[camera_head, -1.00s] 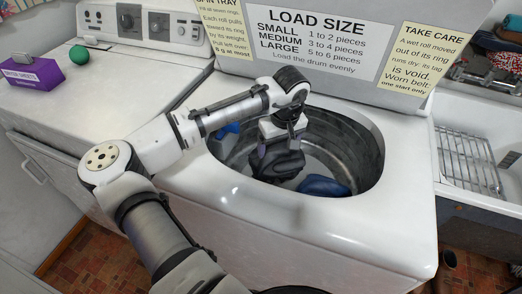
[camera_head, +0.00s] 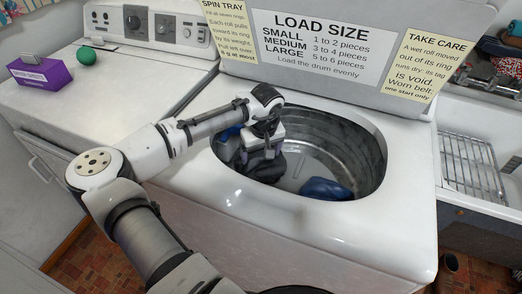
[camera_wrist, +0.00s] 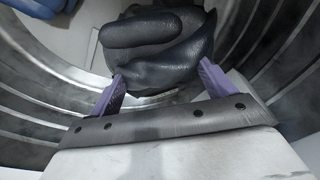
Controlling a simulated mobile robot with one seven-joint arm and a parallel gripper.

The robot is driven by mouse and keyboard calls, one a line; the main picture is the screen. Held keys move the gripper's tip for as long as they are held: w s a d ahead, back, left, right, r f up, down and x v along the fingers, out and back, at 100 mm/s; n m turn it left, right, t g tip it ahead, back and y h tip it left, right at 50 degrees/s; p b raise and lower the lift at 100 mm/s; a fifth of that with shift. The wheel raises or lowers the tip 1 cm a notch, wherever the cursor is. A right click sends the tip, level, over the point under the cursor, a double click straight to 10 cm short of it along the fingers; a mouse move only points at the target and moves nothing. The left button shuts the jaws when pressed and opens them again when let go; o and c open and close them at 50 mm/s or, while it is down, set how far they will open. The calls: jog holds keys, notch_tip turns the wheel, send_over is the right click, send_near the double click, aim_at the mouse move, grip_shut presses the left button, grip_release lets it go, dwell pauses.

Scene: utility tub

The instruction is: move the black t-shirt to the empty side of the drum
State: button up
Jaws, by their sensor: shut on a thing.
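The black t-shirt (camera_head: 265,168) is a dark bundle low in the left part of the washer drum (camera_head: 352,147). My gripper (camera_head: 263,152) reaches down into the drum with its fingers at the bundle. In the wrist view the black t-shirt (camera_wrist: 165,45) sits between the two purple fingertips of my gripper (camera_wrist: 160,85), which are shut on it. I cannot tell whether the bundle touches the drum floor. My wrist hides part of it in the head view.
A blue cloth (camera_head: 325,189) lies on the drum floor at the front right. Another blue cloth (camera_head: 229,132) shows at the drum's left wall, and blue shows in the wrist view's corner (camera_wrist: 42,7). The white rim (camera_head: 300,215) surrounds the opening; bare drum floor shows in the middle.

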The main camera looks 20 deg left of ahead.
jog(key=shift+f, duration=0.45)
jog(key=o, duration=1.3)
jog(key=shift+r, duration=0.1)
jog(key=shift+r, duration=0.6)
notch_tip(320, 180, up, 12)
jog(key=s+d, duration=0.1)
jog(key=shift+s+b, duration=0.15)
jog(key=shift+b, duration=0.3)
jog(key=shift+d+f, duration=0.1)
